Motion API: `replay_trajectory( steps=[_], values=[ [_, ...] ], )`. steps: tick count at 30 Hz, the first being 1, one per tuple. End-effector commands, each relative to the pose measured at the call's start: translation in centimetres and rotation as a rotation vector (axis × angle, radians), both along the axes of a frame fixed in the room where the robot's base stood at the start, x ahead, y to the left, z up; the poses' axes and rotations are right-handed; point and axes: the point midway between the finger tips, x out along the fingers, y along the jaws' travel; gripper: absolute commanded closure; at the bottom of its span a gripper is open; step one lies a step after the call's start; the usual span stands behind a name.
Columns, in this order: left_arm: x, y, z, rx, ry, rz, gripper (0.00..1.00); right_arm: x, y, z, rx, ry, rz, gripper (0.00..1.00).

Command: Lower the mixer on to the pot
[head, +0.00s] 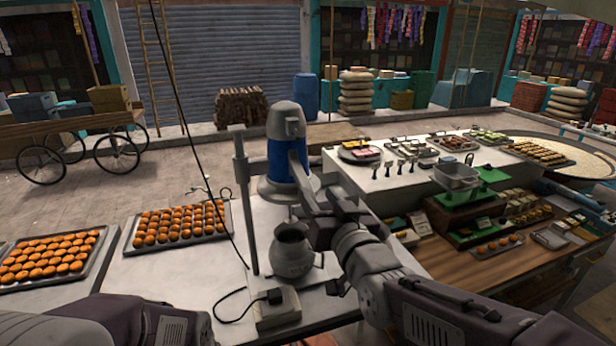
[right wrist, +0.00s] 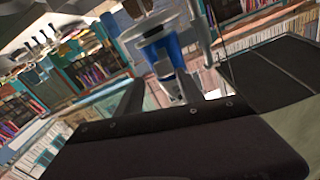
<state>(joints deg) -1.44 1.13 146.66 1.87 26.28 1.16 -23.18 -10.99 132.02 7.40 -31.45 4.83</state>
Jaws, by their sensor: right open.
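The mixer (head: 279,162), with a blue body and grey cap, stands high beside a grey upright post (head: 246,205). The grey metal pot (head: 291,250) with a narrow neck and flared rim stands upright on the white counter, in front of and below the mixer. My right gripper (head: 302,187) is open at the right side of the mixer, above and behind the pot. In the right wrist view the blue mixer body (right wrist: 166,50) shows between the open jaws (right wrist: 172,92). Whether a finger touches it I cannot tell. My left gripper is out of view.
A socket box (head: 277,310) with a plug and black cable lies in front of the pot. Trays of orange sweets (head: 178,226) (head: 52,259) fill the counter's left. A raised white counter (head: 380,178) with sweet trays stands at the right, close to my right arm.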

Motion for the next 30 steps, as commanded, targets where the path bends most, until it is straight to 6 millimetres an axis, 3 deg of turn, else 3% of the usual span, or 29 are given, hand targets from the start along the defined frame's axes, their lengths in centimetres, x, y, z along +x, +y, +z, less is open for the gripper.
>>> replay_trajectory(
  steps=[3,10,22,27,30],
  values=[
    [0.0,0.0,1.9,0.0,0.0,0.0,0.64,2.4,0.8,0.4,-0.002,0.007,-0.001,0.55],
    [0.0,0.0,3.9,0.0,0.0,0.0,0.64,6.2,2.1,0.3,-0.001,0.005,0.0,0.55],
    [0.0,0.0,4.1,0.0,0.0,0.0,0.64,7.3,2.5,-0.1,-0.001,0.003,0.0,0.55],
    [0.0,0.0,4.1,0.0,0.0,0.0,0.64,7.3,2.5,-0.1,-0.001,0.003,0.001,1.0],
    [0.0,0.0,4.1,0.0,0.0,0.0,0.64,7.2,2.6,-0.1,-0.001,0.004,0.001,1.0]
  ],
)
